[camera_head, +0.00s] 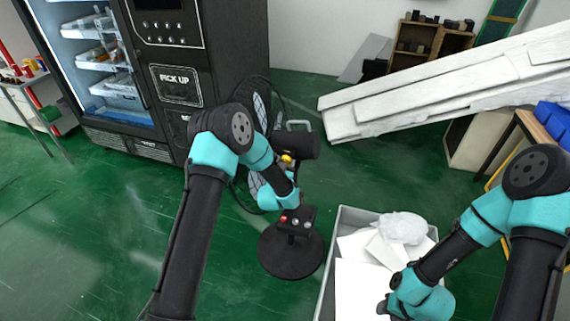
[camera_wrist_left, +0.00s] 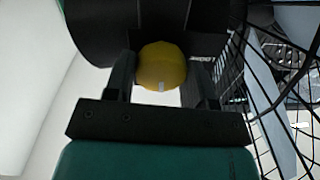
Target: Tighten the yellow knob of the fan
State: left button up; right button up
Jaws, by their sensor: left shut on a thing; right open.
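The black fan stands on the green floor in front of the vending machine, on a round black base (camera_head: 290,252). Its yellow knob (camera_head: 287,158) shows small on the fan's body, above my left forearm. In the left wrist view the yellow knob (camera_wrist_left: 162,66) sits between the two fingers of my left gripper (camera_wrist_left: 163,75), one finger on each side, against the dark fan housing (camera_wrist_left: 100,25). My left gripper is shut on the knob. My right gripper (camera_head: 385,306) is open and empty over the grey bin at the lower right; its fingers are mostly hidden.
A grey bin (camera_head: 329,262) with white sheets and a clear plastic bag (camera_head: 402,228) stands right of the fan base. The black vending machine (camera_head: 172,60) is behind the fan. A long white wrapped panel (camera_head: 430,88) crosses the right side. Floor at left is clear.

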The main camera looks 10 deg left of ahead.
pick_arm(q)
jog(key=shift+m, duration=0.4)
jog(key=o, duration=0.9)
jog(key=s, duration=1.7)
jog(key=shift+s+a+f, duration=0.1)
jog(key=shift+s+f, duration=0.05)
jog(key=shift+s, duration=0.05)
jog(key=shift+f, duration=0.1)
